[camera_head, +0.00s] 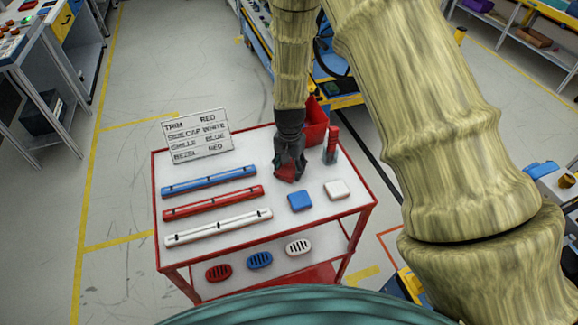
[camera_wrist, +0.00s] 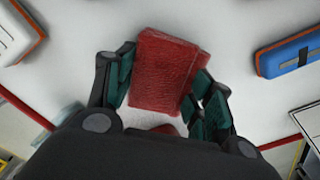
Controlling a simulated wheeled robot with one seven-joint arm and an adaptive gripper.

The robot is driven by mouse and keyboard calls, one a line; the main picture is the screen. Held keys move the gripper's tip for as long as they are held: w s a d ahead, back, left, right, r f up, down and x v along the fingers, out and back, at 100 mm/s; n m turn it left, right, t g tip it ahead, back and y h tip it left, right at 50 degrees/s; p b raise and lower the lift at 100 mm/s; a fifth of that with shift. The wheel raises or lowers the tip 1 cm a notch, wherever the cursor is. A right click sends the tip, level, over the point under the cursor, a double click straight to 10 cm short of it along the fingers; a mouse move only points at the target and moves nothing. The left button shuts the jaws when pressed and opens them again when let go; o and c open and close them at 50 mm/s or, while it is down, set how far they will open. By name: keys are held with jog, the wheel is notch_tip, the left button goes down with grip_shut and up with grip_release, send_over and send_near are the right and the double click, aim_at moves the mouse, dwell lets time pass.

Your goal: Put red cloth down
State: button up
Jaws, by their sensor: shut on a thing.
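My gripper (camera_head: 289,165) is over the white top of the red-framed cart (camera_head: 260,215), toward its back right. It is shut on the red cloth (camera_wrist: 165,70), a folded, textured red block between the two dark green finger pads in the wrist view. In the head view only a small part of the cloth (camera_head: 287,174) shows below the fingers. The cloth is at or just above the cart top; I cannot tell whether it touches. A small red patch (camera_wrist: 165,129) shows below the cloth in the wrist view; I cannot tell what it is.
Blue (camera_head: 208,181), red (camera_head: 213,203) and white (camera_head: 218,227) strips lie left. A blue block (camera_head: 300,201) and a white block (camera_head: 336,189) lie in front. A red bin (camera_head: 316,122) and a red-topped bottle (camera_head: 332,147) are close by. A sign (camera_head: 198,136) stands at the back left.

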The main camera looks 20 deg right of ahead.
aim_at(289, 167)
jog(key=shift+f, duration=0.15)
jog(key=o, duration=1.1)
jog(key=shift+c, duration=0.2)
jog(key=shift+r, duration=0.2)
notch_tip(289, 167, up, 12)
jog(key=b, duration=0.4)
